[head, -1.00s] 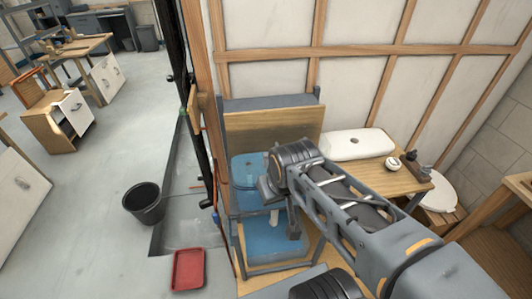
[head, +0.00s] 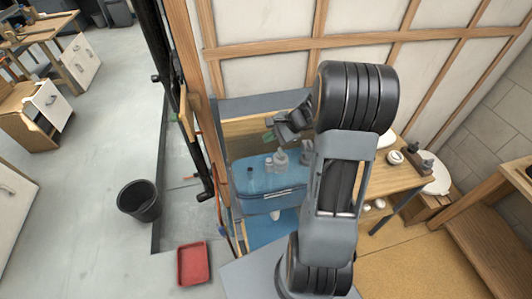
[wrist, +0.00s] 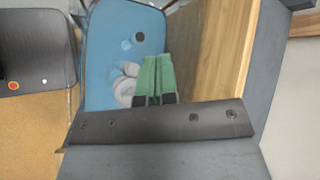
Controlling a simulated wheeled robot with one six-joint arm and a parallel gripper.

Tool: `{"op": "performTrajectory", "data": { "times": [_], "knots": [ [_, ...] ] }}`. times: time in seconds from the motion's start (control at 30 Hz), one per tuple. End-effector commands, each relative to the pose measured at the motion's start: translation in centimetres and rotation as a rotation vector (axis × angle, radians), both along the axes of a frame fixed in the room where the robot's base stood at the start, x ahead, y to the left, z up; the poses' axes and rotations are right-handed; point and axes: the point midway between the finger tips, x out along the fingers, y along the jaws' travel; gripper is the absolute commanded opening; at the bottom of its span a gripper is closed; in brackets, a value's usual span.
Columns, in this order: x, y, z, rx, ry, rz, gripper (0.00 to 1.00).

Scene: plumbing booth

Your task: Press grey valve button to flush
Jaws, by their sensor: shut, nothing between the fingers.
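The blue cistern (head: 268,203) stands in a grey frame, and its blue surface also shows in the wrist view (wrist: 108,45). Several small grey fittings (head: 281,158) stand on its top in the head view. In the wrist view, pale grey round parts (wrist: 126,84) lie just left of my fingers; I cannot tell which one is the valve button. My gripper (head: 269,137) is above the back of the cistern. Its green fingertips (wrist: 157,62) are together with nothing between them, and they hide part of what lies behind them.
A wooden board (wrist: 207,50) stands close right of the fingers in the wrist view. A wooden counter (head: 385,182) is to the right, partly behind my arm. A black bucket (head: 139,200) and a red tray (head: 193,264) are on the floor at left.

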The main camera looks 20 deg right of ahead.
Motion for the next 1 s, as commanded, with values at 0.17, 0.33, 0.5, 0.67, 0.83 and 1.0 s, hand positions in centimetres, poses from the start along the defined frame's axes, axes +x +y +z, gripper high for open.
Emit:
{"op": "performTrajectory", "data": {
  "times": [0.17,0.33,0.5,0.67,0.83,1.0],
  "knots": [
    [0.1,-0.2,-0.1,0.008,0.002,-0.01,0.0],
    [0.1,-0.2,-0.1,0.007,0.002,-0.01,0.0],
    [0.1,-0.2,-0.3,0.006,0.002,-0.01,0.0],
    [0.1,-0.2,-1.1,0.006,0.002,-0.011,0.0],
    [0.1,-0.2,-2.6,0.006,0.002,-0.01,0.0],
    [0.0,-0.2,-4.7,0.006,0.002,-0.011,0.0]
  ]
}}
